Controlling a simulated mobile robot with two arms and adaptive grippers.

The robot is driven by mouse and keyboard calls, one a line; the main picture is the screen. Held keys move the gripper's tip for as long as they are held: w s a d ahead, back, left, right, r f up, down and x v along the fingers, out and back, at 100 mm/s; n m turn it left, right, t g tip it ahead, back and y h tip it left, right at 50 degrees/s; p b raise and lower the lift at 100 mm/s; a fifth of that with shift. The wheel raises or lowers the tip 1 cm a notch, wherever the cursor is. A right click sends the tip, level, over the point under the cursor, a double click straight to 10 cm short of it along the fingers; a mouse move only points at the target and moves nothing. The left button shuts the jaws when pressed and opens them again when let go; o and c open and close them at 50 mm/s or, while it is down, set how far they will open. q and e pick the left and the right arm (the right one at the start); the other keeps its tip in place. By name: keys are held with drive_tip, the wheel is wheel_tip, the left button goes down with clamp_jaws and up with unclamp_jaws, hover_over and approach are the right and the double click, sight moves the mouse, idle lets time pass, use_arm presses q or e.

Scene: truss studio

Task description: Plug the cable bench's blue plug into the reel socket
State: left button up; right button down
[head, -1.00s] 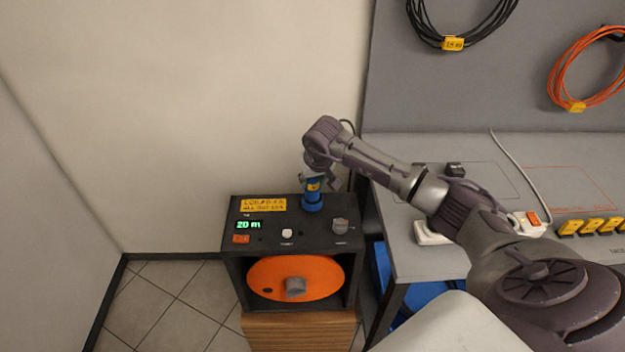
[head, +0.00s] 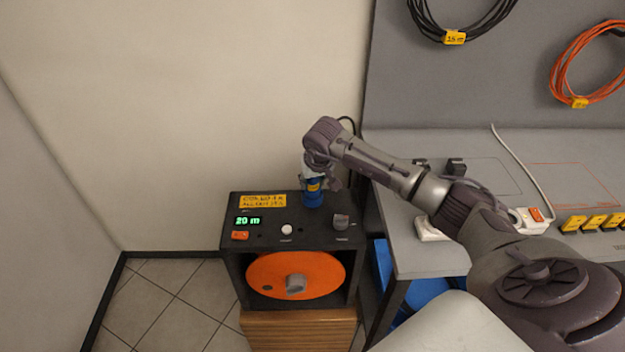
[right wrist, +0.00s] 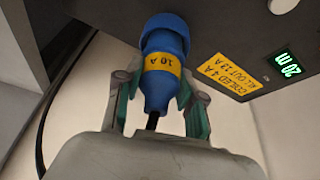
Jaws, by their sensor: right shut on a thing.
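The blue plug (head: 313,184) has a yellow band, marked 10 A in the right wrist view (right wrist: 163,63). My right gripper (head: 320,174) is shut on it from above, with fingers on both sides of its body in the right wrist view (right wrist: 158,88). The plug's front end meets the round blue reel socket (head: 312,200), which also shows in the right wrist view (right wrist: 165,24). The plug stands in line with the socket; how deep it sits I cannot tell. The socket is on top of the black reel box (head: 288,240). My left gripper is not in view.
The box has a lit "20 m" display (head: 248,221), a white button (head: 287,230), a knob (head: 341,221) and an orange reel (head: 262,274). The grey bench (head: 425,258) is close on the right, under my right arm. Cable coils (head: 462,37) hang behind it.

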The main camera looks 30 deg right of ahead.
drive_tip(key=shift+f+b, duration=0.45)
drive_tip(key=shift+f, duration=0.1)
drive_tip(key=c, duration=0.6)
unclamp_jaws()
drive_tip(key=shift+o, duration=0.2)
drive_tip(key=o, duration=0.5)
drive_tip(key=shift+r+p, duration=2.6)
drive_tip(key=shift+r, duration=1.9)
